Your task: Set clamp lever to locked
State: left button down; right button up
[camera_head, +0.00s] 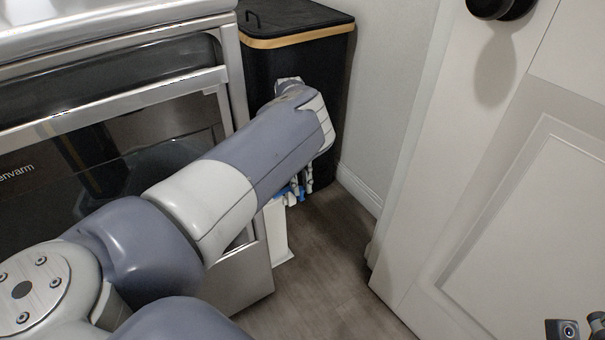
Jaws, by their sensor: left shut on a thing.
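My left arm reaches from the lower left toward the dark cabinet. My left gripper (300,188) points down beside the cabinet's lower front, mostly hidden behind my own wrist. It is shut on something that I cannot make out. Small blue parts show at the fingers. A white upright piece (278,232) stands just below and left of the gripper; whether they touch is unclear. I cannot make out a clamp lever or its position. Small dark and grey parts at the bottom right corner may belong to my right arm; no right fingers are discernible.
A steel appliance (110,85) with a dark glass front fills the left. The black cabinet (290,60) with a wood-coloured edge stands in the corner. A white door (500,200) with a dark knob (500,8) is on the right. Wooden floor (325,285) lies open between.

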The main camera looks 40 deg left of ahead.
pick_arm(q)
jog(key=shift+s+m+p, duration=0.2)
jog(key=shift+m+p, duration=0.1)
jog(key=shift+m, duration=0.2)
jog(key=shift+y, duration=0.3)
jog(key=c, duration=1.5)
grip_release()
jog(key=shift+f, duration=0.1)
jog(key=v, duration=0.7)
jog(key=shift+w+a+r, duration=0.1)
jog(key=shift+a+r, duration=0.05)
jog(key=shift+r, duration=0.1)
